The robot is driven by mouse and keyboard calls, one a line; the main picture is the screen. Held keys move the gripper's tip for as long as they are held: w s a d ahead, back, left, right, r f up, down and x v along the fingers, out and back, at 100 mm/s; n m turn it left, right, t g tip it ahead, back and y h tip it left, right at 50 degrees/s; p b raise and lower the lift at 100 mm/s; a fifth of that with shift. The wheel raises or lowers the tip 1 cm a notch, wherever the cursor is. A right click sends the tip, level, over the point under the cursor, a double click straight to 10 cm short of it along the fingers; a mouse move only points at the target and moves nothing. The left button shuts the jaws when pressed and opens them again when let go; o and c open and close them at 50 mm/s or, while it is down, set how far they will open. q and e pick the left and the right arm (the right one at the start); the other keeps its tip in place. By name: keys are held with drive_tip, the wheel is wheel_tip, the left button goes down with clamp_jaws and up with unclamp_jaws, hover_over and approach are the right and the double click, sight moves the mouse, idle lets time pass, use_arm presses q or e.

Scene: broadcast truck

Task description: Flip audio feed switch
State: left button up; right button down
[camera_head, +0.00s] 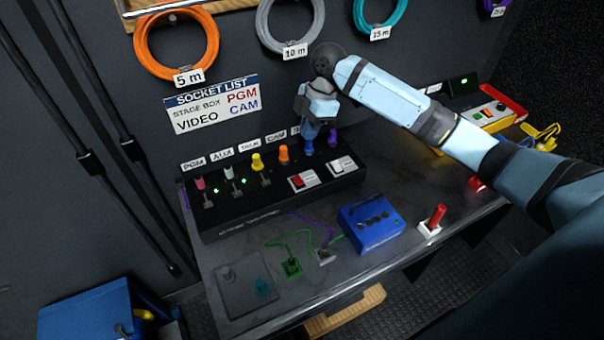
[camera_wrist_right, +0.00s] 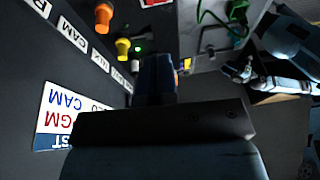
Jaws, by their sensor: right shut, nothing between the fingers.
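A black switch panel (camera_head: 262,209) stands on the desk against the wall, with a row of coloured plugs or knobs and small levers. A red-and-white rocker (camera_head: 302,181) and a white rocker (camera_head: 341,167) sit on its right part. No readable label tells me which is the audio feed switch. My right gripper (camera_head: 311,138) is shut and empty, pointing down over the back right of the panel, beside a blue knob (camera_head: 309,148); I cannot tell whether they touch. In the wrist view its fingers (camera_wrist_right: 156,75) are close together. My left gripper (camera_wrist_right: 238,72) appears small there, jaws unclear.
A blue box (camera_head: 372,224) and a red switch on a white base (camera_head: 432,222) stand on the desk in front. Coiled cables, such as the orange one (camera_head: 177,45), hang on the wall above.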

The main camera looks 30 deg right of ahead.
sight(299, 182)
idle(0.3)
drive_tip(key=x, duration=0.8)
drive_tip(key=d+x, duration=0.1)
drive_tip(key=x, duration=0.3)
drive_tip(key=shift+s+a+f+p, duration=0.2)
drive_tip(key=shift+f+p, duration=0.1)
drive_tip(key=shift+f, duration=0.15)
drive_tip(key=shift+s+f, duration=0.1)
drive_tip(key=shift+f, duration=0.45)
